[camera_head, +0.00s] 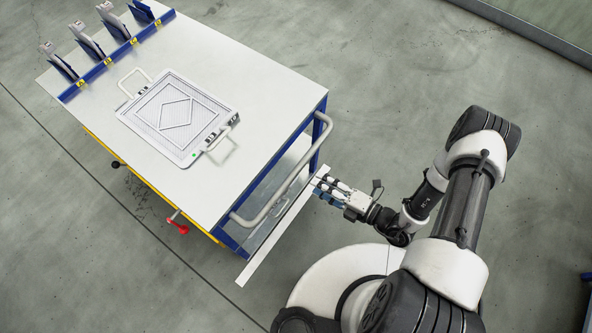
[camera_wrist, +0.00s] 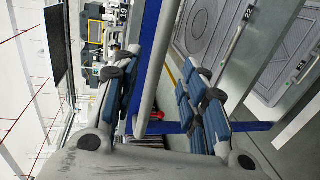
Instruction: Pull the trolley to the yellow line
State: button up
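The trolley (camera_head: 262,90) has a white top and a blue frame and fills the left and middle of the head view. Its grey tubular handle (camera_head: 284,190) runs along its near right end. In the wrist view the handle (camera_wrist: 148,65) is a grey bar between the fingers. My gripper (camera_head: 322,186) is beside the handle in the head view. In the wrist view my gripper (camera_wrist: 162,105) has its blue-padded fingers wide apart. Neither finger clearly touches the bar. I cannot make out a yellow line on the floor.
A white framed tray (camera_head: 178,118) with two loop handles lies on the trolley top. Several grey tools stand in a blue rack (camera_head: 112,55) at the far end. A red lever (camera_head: 178,222) sticks out at the trolley's side. The grey floor (camera_head: 450,60) to the upper right is clear.

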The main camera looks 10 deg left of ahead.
aim_at(296, 171)
jog(key=b+x, duration=0.1)
jog(key=x, duration=0.9)
jog(key=shift+w+a+b, duration=0.1)
jog(key=shift+a+b, duration=0.05)
jog(key=shift+b, duration=0.25)
grip_shut()
